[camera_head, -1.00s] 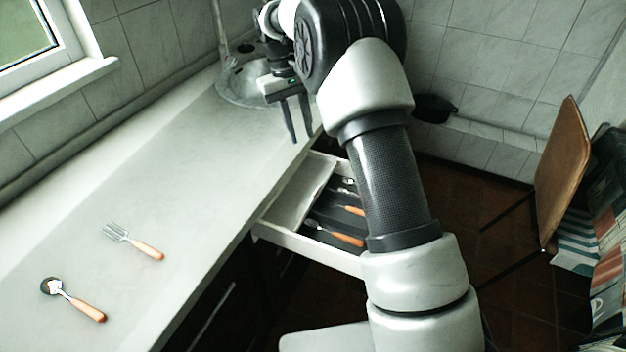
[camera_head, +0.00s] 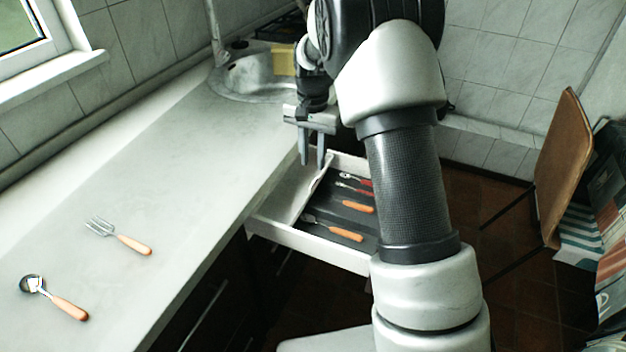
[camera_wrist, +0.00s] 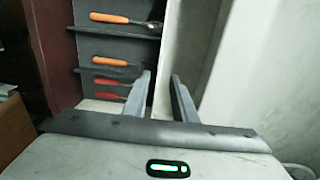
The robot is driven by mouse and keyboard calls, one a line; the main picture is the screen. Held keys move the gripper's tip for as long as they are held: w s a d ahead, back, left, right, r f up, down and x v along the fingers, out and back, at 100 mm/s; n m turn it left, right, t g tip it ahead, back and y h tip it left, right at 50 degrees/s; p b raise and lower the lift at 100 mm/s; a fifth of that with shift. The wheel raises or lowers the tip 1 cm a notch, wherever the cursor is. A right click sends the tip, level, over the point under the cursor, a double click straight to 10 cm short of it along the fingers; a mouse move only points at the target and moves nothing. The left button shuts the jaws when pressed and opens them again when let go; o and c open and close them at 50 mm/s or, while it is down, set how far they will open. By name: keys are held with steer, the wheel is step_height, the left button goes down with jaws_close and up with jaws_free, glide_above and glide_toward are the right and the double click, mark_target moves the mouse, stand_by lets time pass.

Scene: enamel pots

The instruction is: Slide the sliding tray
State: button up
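The sliding tray (camera_head: 291,198) is a pale panel in the left part of the open drawer, beside the counter edge. In the wrist view its pale edge (camera_wrist: 173,45) runs away from me, in line with the gap between my fingers. My gripper (camera_head: 313,165) points down over the tray's far part, close to its raised right edge. It also shows in the wrist view (camera_wrist: 160,78), with its two fingers apart and nothing held between them. I cannot tell whether a finger touches the tray.
The white drawer (camera_head: 310,243) has dark compartments with several orange- and red-handled utensils. A fork (camera_head: 120,237) and a spoon (camera_head: 55,298) lie on the counter (camera_head: 150,180). A sink (camera_head: 250,78) is at the back. A chair (camera_head: 562,165) stands at the right.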

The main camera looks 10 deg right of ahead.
mark_target(313, 182)
step_height(313, 182, down, 7)
steer(key=shift+b, duration=0.55)
jaws_close()
stand_by(1.1)
